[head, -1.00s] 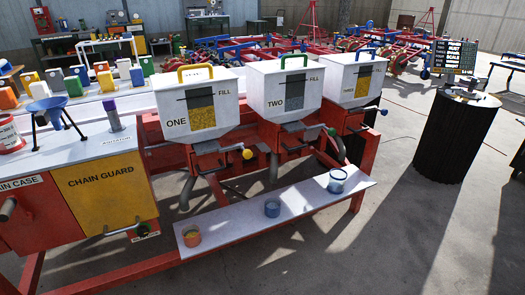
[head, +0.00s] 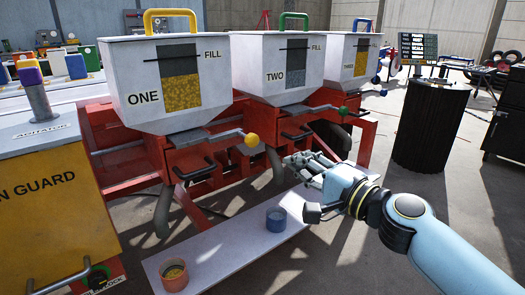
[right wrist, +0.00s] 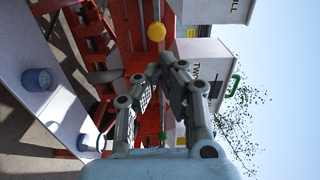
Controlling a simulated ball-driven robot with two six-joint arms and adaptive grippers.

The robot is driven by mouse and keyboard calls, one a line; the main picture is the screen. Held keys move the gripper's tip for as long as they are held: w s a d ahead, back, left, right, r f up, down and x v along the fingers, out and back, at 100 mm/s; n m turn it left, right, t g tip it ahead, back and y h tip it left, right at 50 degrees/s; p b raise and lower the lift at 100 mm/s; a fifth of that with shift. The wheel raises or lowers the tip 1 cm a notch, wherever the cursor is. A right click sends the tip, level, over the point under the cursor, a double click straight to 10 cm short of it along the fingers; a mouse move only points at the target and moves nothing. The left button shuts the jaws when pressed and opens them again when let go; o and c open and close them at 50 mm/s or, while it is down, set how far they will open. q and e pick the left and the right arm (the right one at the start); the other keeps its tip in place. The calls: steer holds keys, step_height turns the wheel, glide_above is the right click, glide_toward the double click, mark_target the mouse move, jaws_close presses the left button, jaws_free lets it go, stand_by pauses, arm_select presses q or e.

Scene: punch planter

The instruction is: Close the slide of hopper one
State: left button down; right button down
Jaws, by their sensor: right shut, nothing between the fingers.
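Hopper one (head: 165,80) is a white bin with a yellow handle and a window showing yellow grain, at the left of the head view. Its slide has a lever with a yellow knob (head: 252,140) under the hopper, sticking out to the right. The yellow knob also shows in the right wrist view (right wrist: 156,32). My right gripper (head: 297,160) is shut and empty, to the right of the knob and slightly lower, apart from it. The gripper fingers also show in the right wrist view (right wrist: 158,75). My left gripper is out of view.
Hopper two (head: 285,75) with a green knob (head: 343,108) and hopper three (head: 356,60) stand to the right. A white shelf (head: 225,250) below holds an orange cup (head: 174,275) and a blue cup (head: 276,218). A black drum (head: 430,130) stands at the right.

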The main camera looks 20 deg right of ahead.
mark_target(255, 138)
steer(key=x, duration=1.1)
steer(key=shift+w+f, duration=0.1)
steer(key=shift+w, duration=0.3)
steer(key=shift+w+a, duration=0.15)
steer(key=shift+w, duration=0.05)
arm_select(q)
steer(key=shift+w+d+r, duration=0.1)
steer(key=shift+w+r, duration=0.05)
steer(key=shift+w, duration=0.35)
